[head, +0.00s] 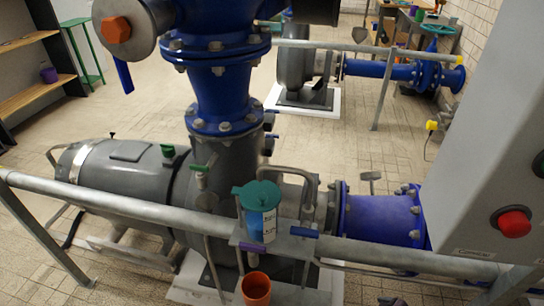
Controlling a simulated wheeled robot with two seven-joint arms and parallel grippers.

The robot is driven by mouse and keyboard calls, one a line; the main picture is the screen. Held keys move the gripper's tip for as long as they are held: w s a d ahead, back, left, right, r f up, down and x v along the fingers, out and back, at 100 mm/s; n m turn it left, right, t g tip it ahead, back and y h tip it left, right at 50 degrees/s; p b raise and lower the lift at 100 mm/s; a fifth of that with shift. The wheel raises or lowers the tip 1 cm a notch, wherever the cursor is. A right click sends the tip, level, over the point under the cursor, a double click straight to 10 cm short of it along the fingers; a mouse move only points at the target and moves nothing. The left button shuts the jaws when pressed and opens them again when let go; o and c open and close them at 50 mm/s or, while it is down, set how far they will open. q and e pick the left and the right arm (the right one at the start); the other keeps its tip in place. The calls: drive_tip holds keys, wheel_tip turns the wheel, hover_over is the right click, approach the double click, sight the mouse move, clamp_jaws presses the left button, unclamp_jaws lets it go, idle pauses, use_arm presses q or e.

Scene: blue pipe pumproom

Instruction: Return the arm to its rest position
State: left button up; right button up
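Neither of my grippers nor arms shows in the head view. A container with a teal lid and a blue and white label (261,216) stands upright on a small grey shelf (284,243) by the metal rail. An orange cup-like thing (256,289) is below the shelf, at the bottom edge of the view. What my grippers hold, if anything, cannot be seen.
A metal rail (130,205) crosses the foreground. Behind it stand a grey pump motor (118,180) and blue pipes (222,92). A grey cabinet (490,150) with a red button (514,222) fills the right.

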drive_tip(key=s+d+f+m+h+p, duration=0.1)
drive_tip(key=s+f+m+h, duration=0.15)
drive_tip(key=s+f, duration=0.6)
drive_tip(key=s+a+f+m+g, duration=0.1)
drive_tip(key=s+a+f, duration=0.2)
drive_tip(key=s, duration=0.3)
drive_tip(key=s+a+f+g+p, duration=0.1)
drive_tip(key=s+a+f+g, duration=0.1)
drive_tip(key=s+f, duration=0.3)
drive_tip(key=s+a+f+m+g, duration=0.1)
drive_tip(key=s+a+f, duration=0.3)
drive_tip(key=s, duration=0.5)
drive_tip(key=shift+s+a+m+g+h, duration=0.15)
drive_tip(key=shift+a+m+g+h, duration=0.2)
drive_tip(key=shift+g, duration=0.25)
